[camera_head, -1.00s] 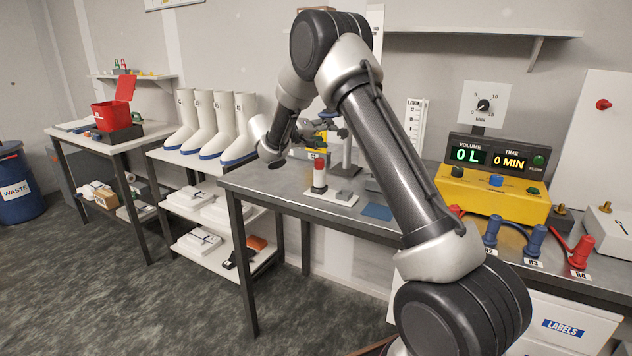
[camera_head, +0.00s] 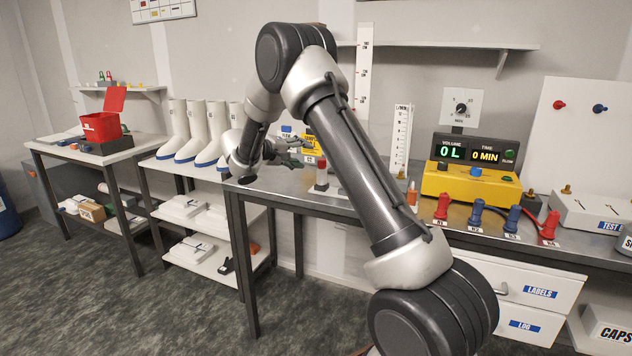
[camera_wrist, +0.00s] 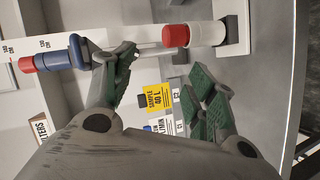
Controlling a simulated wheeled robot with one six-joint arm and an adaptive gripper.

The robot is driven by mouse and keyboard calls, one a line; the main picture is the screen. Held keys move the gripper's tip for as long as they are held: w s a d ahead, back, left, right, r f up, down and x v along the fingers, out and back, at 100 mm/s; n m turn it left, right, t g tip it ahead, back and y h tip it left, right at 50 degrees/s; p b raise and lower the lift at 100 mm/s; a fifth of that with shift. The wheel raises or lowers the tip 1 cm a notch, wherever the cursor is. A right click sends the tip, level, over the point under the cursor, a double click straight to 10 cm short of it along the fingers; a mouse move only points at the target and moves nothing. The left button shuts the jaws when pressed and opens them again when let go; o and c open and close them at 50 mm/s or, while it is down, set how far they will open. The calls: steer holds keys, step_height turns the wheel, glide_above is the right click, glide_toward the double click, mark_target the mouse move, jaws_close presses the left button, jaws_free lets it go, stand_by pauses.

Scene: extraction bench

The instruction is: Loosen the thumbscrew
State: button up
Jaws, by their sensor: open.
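My gripper (camera_wrist: 160,88) is open, with its green-padded fingers apart and nothing between them in the wrist view. In the head view the gripper (camera_head: 290,150) is above the left part of the metal bench (camera_head: 283,181), partly hidden by my arm. A blue and red cylinder (camera_wrist: 62,57) is to the left, partly behind the left finger. A thin grey bar (camera_wrist: 152,52) runs between the fingers and the red cap. I cannot tell which part is the thumbscrew.
A yellow sample label (camera_wrist: 158,97) shows between the fingers. On the bench to the right are a yellow control box (camera_head: 470,186) and several red and blue plugs (camera_head: 477,212). White boots (camera_head: 195,132) stand on a rack at left. The floor in front is clear.

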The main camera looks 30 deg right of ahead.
steer(key=s+f+n+g+y, duration=0.1)
steer(key=s+g+y, duration=0.1)
steer(key=s, duration=0.5)
steer(key=s+d+f+n+g+y, duration=0.1)
steer(key=s+f+g+y, duration=0.1)
steer(key=s, duration=0.6)
steer(key=shift+f+n+g, duration=0.15)
steer(key=shift+n+g, duration=0.15)
steer(key=shift+d, duration=0.1)
